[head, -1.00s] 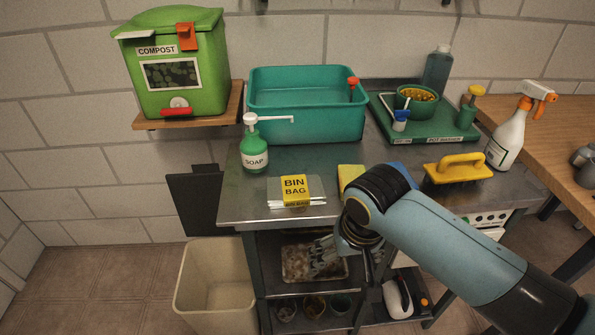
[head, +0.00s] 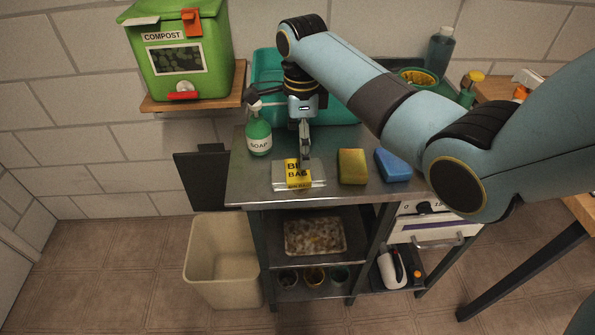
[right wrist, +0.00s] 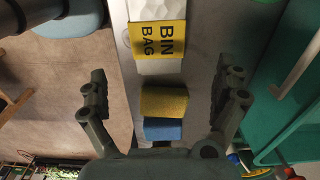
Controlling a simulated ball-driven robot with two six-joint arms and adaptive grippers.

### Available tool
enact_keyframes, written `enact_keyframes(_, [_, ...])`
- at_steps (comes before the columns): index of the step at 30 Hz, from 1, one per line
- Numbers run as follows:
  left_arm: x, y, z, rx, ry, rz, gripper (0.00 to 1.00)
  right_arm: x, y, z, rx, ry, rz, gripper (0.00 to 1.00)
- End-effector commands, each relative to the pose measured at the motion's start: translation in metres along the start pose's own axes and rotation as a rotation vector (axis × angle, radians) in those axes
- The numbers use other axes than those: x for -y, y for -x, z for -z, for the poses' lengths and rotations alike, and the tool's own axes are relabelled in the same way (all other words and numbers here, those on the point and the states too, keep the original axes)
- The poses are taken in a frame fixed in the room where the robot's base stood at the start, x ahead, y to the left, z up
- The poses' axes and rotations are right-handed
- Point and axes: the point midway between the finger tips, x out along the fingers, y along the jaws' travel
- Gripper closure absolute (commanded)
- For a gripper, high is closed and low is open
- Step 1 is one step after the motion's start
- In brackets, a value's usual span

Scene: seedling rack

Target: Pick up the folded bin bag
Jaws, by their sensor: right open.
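The folded bin bag (head: 293,180) is a flat pale packet with a yellow "BIN BAG" band. It lies near the front edge of the steel table (head: 240,186). In the right wrist view the bin bag (right wrist: 158,42) shows at the top of the picture, beyond the fingertips. My right gripper (head: 304,158) points down over the back of the bag and hides part of its label. In the right wrist view my right gripper (right wrist: 165,76) has its fingers wide apart with nothing held between them. My left gripper is out of view.
A yellow sponge (head: 352,166) and a blue sponge (head: 393,165) lie right of the bag. A green soap bottle (head: 258,135) stands behind left. The teal basin (head: 265,75) is at the back. A cream bin (head: 222,262) stands on the floor below.

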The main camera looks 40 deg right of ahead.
Motion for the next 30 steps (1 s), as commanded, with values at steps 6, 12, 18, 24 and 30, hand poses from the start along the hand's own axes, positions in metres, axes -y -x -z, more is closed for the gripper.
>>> enact_keyframes(6, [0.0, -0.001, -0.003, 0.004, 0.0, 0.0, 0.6, 0.0, -0.023, -0.001, 0.001, 0.003, 0.001, 0.01])
enact_keyframes(12, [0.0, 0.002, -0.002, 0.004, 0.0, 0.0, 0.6, -0.004, -0.049, -0.008, 0.0, 0.003, -0.001, 0.01])
enact_keyframes(18, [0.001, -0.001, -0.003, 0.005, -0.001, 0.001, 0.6, -0.004, -0.073, -0.009, 0.001, 0.003, 0.002, 0.01])
enact_keyframes(24, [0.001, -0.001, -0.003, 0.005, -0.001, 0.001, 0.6, -0.004, -0.075, -0.009, 0.001, 0.004, 0.003, 0.01])
enact_keyframes(30, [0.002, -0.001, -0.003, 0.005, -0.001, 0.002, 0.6, -0.004, -0.074, -0.009, 0.001, 0.004, 0.003, 0.22])
